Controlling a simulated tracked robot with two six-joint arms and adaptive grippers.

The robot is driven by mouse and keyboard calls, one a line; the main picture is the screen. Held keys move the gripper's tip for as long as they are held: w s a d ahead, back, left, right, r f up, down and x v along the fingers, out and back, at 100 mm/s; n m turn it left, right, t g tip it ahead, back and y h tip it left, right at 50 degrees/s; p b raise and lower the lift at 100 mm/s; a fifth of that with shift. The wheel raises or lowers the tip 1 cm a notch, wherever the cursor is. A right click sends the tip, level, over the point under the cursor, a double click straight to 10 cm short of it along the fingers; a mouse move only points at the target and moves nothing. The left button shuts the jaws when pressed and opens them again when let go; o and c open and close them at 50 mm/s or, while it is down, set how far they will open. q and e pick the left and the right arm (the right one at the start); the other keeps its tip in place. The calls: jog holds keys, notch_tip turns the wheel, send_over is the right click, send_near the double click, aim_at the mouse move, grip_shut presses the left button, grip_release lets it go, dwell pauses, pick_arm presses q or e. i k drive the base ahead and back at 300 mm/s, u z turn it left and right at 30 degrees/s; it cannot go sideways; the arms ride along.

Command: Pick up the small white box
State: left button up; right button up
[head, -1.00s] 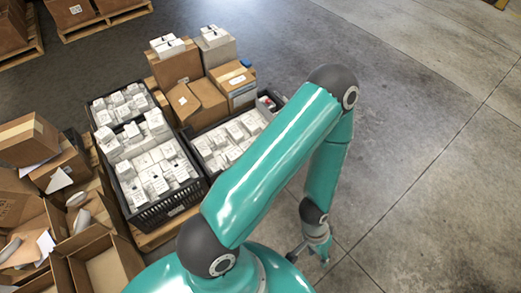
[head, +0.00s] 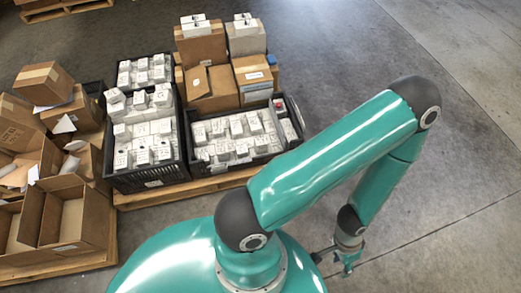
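Many small white boxes show, and I cannot tell which one the task means. A small white box (head: 243,18) and another small white box (head: 194,20) sit on top of cardboard boxes at the back. My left gripper (head: 345,264) hangs over bare floor at the lower right, well away from the boxes. It is too small to tell whether it is open. My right gripper is not in view.
Cardboard boxes (head: 202,48) stand behind the right crate. Open cartons (head: 74,212) fill another pallet (head: 62,262) at the left. The wooden pallet (head: 190,190) bears the crates. The concrete floor (head: 450,190) at the right is clear.

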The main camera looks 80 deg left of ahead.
aim_at(242, 150)
jog(key=z, duration=0.45)
jog(key=i, duration=0.35)
jog(key=u, duration=2.2)
jog(key=i, duration=0.2)
jog(key=u, duration=1.95)
jog(key=k, duration=0.6)
jog(key=u, duration=0.3)
jog(key=i, duration=1.65)
jog(key=z, duration=0.35)
